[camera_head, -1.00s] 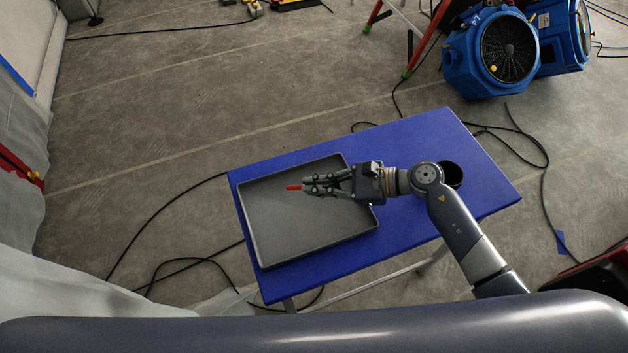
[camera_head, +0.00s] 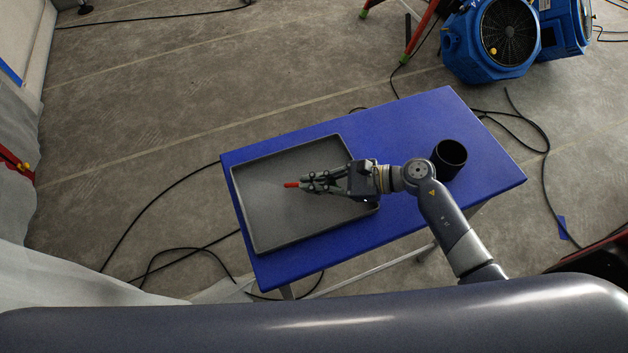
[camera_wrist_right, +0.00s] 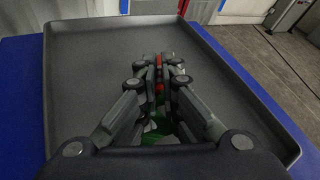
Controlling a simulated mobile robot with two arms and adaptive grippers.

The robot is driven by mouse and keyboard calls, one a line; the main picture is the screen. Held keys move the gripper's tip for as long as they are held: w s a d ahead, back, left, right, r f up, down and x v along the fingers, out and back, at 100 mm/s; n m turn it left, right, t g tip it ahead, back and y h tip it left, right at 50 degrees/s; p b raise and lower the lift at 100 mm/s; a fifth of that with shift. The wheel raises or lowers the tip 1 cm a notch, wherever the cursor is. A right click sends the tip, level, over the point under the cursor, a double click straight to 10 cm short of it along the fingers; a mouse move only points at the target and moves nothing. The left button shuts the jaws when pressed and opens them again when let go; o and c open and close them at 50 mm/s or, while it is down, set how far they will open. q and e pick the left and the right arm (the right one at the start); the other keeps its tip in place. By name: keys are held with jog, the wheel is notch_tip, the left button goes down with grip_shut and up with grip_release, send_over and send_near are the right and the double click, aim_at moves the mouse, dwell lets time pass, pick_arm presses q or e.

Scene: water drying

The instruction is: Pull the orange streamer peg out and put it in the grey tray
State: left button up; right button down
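My right gripper (camera_head: 305,184) is over the grey tray (camera_head: 262,236) on the blue table. It is shut on the orange-red streamer peg (camera_head: 291,185), whose end sticks out past the fingertips toward the left. In the right wrist view the peg (camera_wrist_right: 159,70) shows as a red strip between the closed fingers (camera_wrist_right: 158,72), with the tray (camera_wrist_right: 90,45) beneath. I cannot tell whether the peg touches the tray floor. Some green shows below the fingers in the wrist view. My left gripper is not in view.
A black cup-like holder (camera_head: 450,158) stands on the blue table (camera_head: 400,130), right of the tray; its inside looks dark. Blue fans (camera_head: 490,45) and a red ladder leg (camera_head: 420,35) stand on the floor behind. Black cables (camera_head: 170,200) lie around the table.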

jog(key=c, duration=1.7)
grip_release()
jog(key=shift+d, duration=0.15)
jog(key=v, duration=1.1)
jog(key=shift+s+d+r, duration=0.1)
jog(key=shift+d+r, duration=0.05)
jog(key=shift+d, duration=0.2)
jog(key=shift+a, duration=0.1)
